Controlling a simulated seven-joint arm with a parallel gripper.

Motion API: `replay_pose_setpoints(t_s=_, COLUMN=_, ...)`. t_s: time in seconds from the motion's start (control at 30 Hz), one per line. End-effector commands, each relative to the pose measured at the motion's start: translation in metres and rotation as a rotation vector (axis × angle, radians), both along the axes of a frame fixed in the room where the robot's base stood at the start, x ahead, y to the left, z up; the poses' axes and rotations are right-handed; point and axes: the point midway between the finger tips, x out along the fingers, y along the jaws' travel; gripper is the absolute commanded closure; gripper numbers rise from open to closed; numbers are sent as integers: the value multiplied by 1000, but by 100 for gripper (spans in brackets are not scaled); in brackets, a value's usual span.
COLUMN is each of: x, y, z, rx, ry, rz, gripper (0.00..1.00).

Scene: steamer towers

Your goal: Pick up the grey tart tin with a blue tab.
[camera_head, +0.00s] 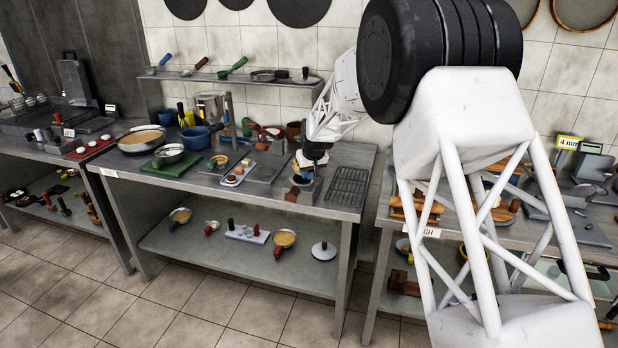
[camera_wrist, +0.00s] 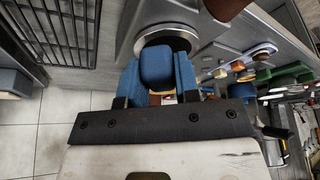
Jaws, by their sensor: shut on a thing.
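The grey tart tin (camera_wrist: 182,41) shows in the wrist view as a round grey rim just beyond my fingers. Its blue tab (camera_wrist: 157,65) lies between the two blue finger pads. My gripper (camera_wrist: 157,82) is shut on the tab. In the head view my gripper (camera_head: 304,172) is low over the front right part of the middle table, left of the wire rack. There the tin is small and mostly hidden by the gripper. I cannot tell whether the tin touches the table.
A black wire rack (camera_head: 347,187) lies close on the right, also in the wrist view (camera_wrist: 60,35). To the left are a tray (camera_head: 237,174) with small items and a green board (camera_head: 171,163). Pots and tools crowd the back. A shelf (camera_head: 230,78) hangs on the wall behind.

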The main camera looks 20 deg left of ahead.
Motion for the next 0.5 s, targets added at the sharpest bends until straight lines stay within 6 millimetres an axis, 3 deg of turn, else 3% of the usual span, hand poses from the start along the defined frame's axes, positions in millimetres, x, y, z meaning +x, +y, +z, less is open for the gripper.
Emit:
replay_pose_setpoints(t_s=0.03, x=0, y=0, z=9, rx=2, ry=-2, rz=0, gripper=100)
replay_pose_setpoints(t_s=0.5, x=-55, y=-28, z=14, rx=0, ry=0, rz=0, gripper=100)
